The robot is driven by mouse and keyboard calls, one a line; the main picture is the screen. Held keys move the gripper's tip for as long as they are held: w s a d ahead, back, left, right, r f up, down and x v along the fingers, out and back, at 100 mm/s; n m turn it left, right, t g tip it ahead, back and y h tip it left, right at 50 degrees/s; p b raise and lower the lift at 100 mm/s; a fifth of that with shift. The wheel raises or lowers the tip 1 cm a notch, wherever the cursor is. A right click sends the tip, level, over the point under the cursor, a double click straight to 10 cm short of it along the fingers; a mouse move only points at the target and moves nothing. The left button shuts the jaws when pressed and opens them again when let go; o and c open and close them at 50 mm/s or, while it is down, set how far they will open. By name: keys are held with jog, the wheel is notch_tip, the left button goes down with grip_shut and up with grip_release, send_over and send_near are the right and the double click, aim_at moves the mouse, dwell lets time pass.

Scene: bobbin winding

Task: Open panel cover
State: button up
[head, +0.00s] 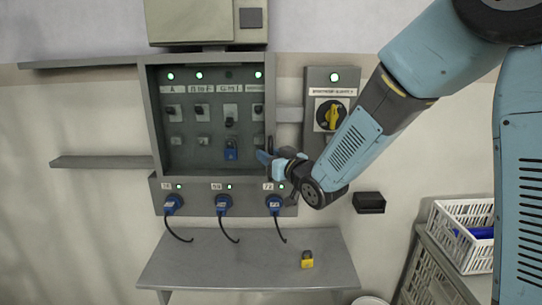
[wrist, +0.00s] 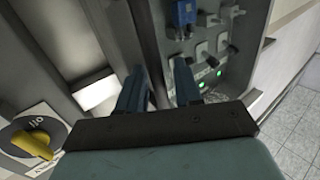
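The grey electrical panel (head: 147,115) is on the wall, with its switches and green lamps in plain sight. I cannot make out a separate cover across its front, nor tell whether a clear one is there. A blue padlock (head: 231,151) hangs on a lower switch; it also shows in the wrist view (wrist: 184,14). My gripper (head: 264,157) is at the panel's lower right edge. In the wrist view its two blue fingers (wrist: 160,88) are apart, with the panel's side edge (wrist: 153,45) seen between them. Whether they touch it is unclear.
A rotary switch box with a yellow knob (head: 332,116) is right of the panel. Blue plugs with cables (head: 223,204) sit below it. A yellow padlock (head: 307,259) lies on the grey shelf (head: 190,265). A white basket (head: 460,240) stands at the right.

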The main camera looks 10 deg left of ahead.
jog(key=shift+d, duration=0.1)
grip_shut()
dwell(0.5)
